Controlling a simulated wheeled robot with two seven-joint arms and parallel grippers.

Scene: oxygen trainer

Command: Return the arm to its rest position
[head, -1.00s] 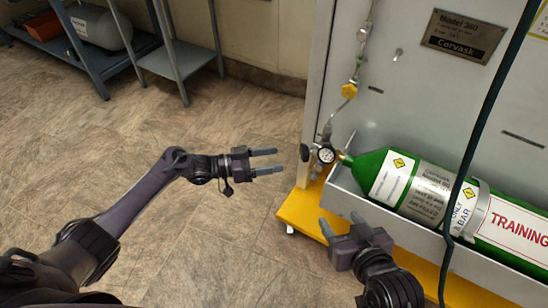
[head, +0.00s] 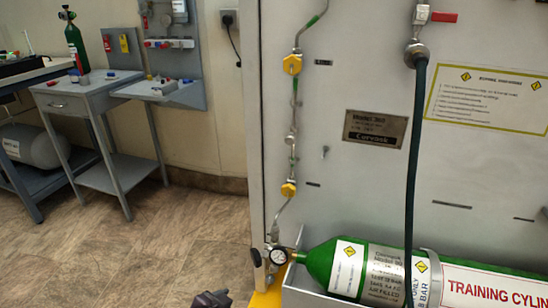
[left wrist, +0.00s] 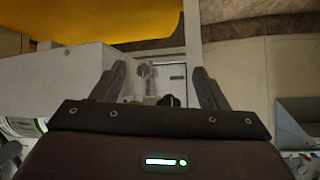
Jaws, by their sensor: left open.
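My left gripper (left wrist: 158,69) is open in the left wrist view, its two dark fingers apart with nothing held between them. In the head view only a small dark piece of one of my arms shows at the bottom edge. My right gripper is outside both views.
The grey trainer cabinet (head: 325,180) fills the right, with a dark hose (head: 415,150) hanging down its front. A grey side table (head: 75,92) and a wall panel (head: 185,60) stand at the left. The tiled floor (head: 150,250) between is clear.

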